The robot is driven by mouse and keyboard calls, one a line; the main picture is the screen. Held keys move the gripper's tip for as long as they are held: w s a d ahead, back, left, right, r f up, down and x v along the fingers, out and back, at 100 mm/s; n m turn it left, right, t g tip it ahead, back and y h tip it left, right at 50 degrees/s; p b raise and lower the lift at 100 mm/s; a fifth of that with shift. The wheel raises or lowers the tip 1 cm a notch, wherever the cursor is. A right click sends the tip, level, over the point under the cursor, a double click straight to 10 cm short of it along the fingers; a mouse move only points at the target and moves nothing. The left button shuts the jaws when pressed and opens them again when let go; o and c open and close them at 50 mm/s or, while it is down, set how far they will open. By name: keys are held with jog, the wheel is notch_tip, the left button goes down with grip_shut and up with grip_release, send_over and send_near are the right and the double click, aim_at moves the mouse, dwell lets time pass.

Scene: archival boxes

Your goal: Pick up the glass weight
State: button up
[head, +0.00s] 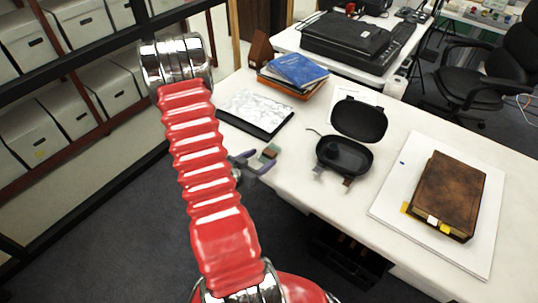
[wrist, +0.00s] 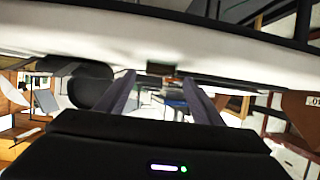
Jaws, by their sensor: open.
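In the wrist view, my gripper (wrist: 159,76) is open, with a small dark block (wrist: 160,68) seen between and just beyond the fingertips. Nothing shows held. Part of the gripper is hidden behind my red arm in the head view.
An open black case (head: 345,155) stands right of the block. A marbled folder (head: 254,111) and blue book (head: 298,68) lie behind. A brown old book (head: 449,193) rests on a white board (head: 393,207) at right. Shelves of boxes (head: 30,135) stand left.

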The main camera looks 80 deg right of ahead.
aim_at(266, 155)
jog(key=shift+x, duration=1.8)
jog(key=shift+c, duration=0.5)
jog(key=c, duration=1.2)
